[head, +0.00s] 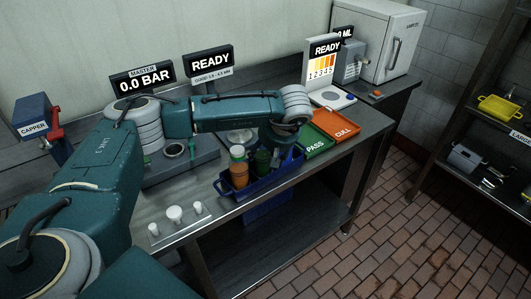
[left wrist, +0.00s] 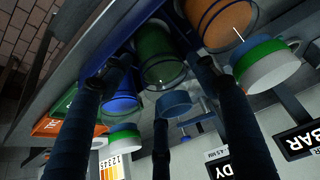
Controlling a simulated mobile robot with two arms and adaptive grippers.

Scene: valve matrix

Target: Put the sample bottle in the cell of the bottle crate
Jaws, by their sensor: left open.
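The blue bottle crate (head: 275,178) stands at the front edge of the bench. In it are an orange bottle (head: 239,172) with a green and white cap, and a green bottle (head: 262,160) partly hidden by my arm. The left wrist view shows the orange bottle (left wrist: 225,18), the green bottle (left wrist: 158,55) and a blue bottle (left wrist: 118,95) in a row along the crate. My left gripper (left wrist: 162,70) is open, its fingers on either side of the green bottle; contact cannot be told. Which is the sample bottle cannot be told. My right gripper is out of view.
Right of the crate lie a green PASS tray (head: 314,140) and an orange CULL tray (head: 336,124). Small white pegs (head: 174,213) stand at the bench's front left. A red and blue capper (head: 45,125) is at the far left. A white cabinet (head: 385,40) stands behind.

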